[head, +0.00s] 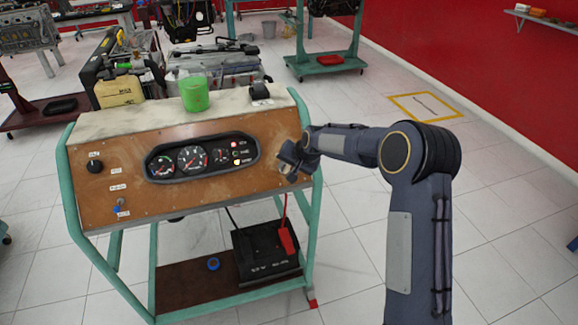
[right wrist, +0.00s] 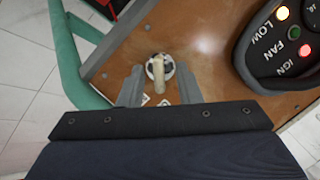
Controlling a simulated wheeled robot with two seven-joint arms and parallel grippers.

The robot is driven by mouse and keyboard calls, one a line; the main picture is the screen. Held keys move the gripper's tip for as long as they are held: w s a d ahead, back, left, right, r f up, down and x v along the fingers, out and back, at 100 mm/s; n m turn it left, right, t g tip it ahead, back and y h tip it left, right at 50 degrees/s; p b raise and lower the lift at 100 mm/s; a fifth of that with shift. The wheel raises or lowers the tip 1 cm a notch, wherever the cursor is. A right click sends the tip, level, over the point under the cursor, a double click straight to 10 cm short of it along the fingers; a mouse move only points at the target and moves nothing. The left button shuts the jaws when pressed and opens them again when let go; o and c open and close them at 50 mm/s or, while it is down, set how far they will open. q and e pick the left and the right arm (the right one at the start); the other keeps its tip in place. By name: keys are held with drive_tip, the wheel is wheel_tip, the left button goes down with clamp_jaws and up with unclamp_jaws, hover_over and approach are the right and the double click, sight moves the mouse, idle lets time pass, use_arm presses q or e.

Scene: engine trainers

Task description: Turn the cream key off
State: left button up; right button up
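The cream key (right wrist: 157,70) sits in a round metal switch (right wrist: 166,62) on the brown panel (head: 115,165) of the engine trainer. In the right wrist view it points along the picture's vertical, tilted slightly. My right gripper (head: 290,160) is at the right end of the panel. In the right wrist view its two grey fingers (right wrist: 158,84) are apart, one on each side of the key, with gaps visible. The key is hidden behind the gripper in the head view. My left gripper is not in view.
The gauge cluster (head: 203,158) is left of my right gripper; its red and yellow lamps are lit. A black battery (head: 266,254) sits below. Open floor lies to the right.

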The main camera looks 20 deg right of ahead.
clamp_jaws()
idle(0.3)
drive_tip(key=n, duration=0.2)
drive_tip(key=n+h+b, duration=0.1)
drive_tip(key=n, duration=0.1)
drive_tip(key=shift+a+g+b, duration=0.2)
drive_tip(key=shift+g+b, duration=0.1)
drive_tip(key=shift+r+n+h+b, duration=0.1)
drive_tip(key=shift+n+h+b, duration=0.45)
drive_tip(key=shift+n, duration=0.85)
unclamp_jaws()
